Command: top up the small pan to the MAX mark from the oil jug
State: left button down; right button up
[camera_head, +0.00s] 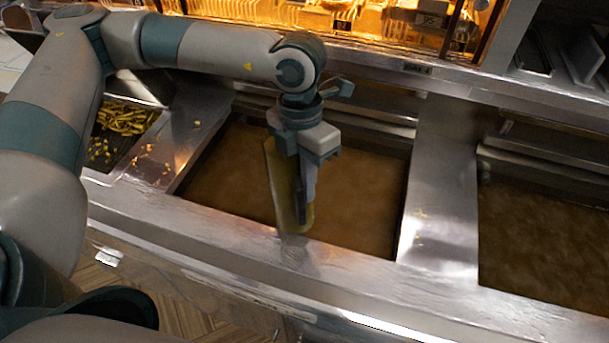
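My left gripper (304,190) points down over the near part of the middle oil pan (230,180). It is shut on a yellowish, see-through oil jug (277,185), which looks slightly tilted and is partly hidden by the fingers. The jug's lower end is near the pan's front rim; I cannot tell whether it touches. No stream of oil can be made out. The middle pan holds brown oil. A second oil-filled pan (540,245) is at the right, cut off by the picture edge. No MAX mark is readable. My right gripper is not in view.
A bin with fries (123,120) is at the left, with crumbs on the steel beside it. A steel divider (440,205) separates the two oil pans. A steel front ledge (200,222) runs along the range. A lit warming shelf (400,25) stands at the back.

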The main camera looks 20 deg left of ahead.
pick_arm(q)
jog(key=shift+d+r+h, duration=0.1)
jog(key=shift+r+h, duration=0.05)
jog(key=shift+h, duration=0.15)
jog(key=shift+s+d+r+g+h, duration=0.3)
jog(key=shift+s+r+g, duration=0.1)
jog(key=shift+g, duration=0.3)
jog(key=shift+r, duration=0.1)
jog(key=shift+s+d+r+g+h+b, duration=0.2)
jog(key=shift+g+h, duration=0.15)
jog(key=shift+g, duration=0.15)
jog(key=shift+s+d+r+g+h+b, duration=0.1)
jog(key=shift+s+g+h+b, duration=0.05)
jog(key=shift+g+h, duration=0.3)
dwell(1.5)
jog(key=shift+s+f+g+h+b, duration=0.1)
jog(key=shift+g+h+b, duration=0.3)
jog(key=shift+g, duration=0.45)
dwell(1.1)
jog(key=shift+f+g+h+b, duration=0.15)
jog(key=shift+g+h+b, duration=0.55)
jog(key=shift+h, duration=0.1)
dwell(1.7)
